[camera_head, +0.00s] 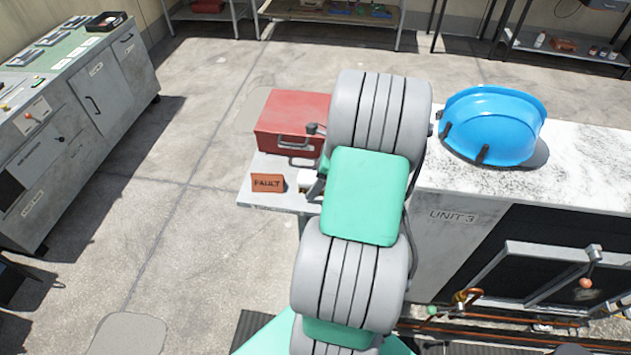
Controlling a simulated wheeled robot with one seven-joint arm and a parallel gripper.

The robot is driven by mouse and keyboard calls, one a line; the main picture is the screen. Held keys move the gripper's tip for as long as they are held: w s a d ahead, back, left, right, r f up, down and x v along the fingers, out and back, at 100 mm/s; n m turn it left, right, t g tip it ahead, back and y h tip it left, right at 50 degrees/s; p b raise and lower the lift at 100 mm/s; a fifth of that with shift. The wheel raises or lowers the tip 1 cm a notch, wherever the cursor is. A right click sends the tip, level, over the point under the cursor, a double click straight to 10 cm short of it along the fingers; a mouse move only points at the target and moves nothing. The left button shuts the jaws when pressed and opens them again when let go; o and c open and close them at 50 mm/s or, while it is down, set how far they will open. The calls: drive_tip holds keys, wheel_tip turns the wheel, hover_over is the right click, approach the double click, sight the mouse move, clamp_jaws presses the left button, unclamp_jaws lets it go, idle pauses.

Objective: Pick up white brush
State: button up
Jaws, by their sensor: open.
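I cannot make out a white brush for certain. A small white thing (307,181) shows on the grey side shelf (262,202), just left of my arm. My arm covers part of it, so I cannot tell whether it is the brush. My arm rises through the middle of the view and hides part of the shelf. I cannot make out my gripper's fingers; they seem hidden behind the arm.
A red toolbox (290,115) and a FAULT tag (267,183) are on the shelf. A blue hard hat (492,125) sits on the Unit 3 condenser (590,165). A grey bench (110,85) stands left. Open floor (190,170) lies between.

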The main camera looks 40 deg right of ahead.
drive_tip(key=shift+f, duration=0.25)
idle(0.3)
drive_tip(key=c, duration=1.5)
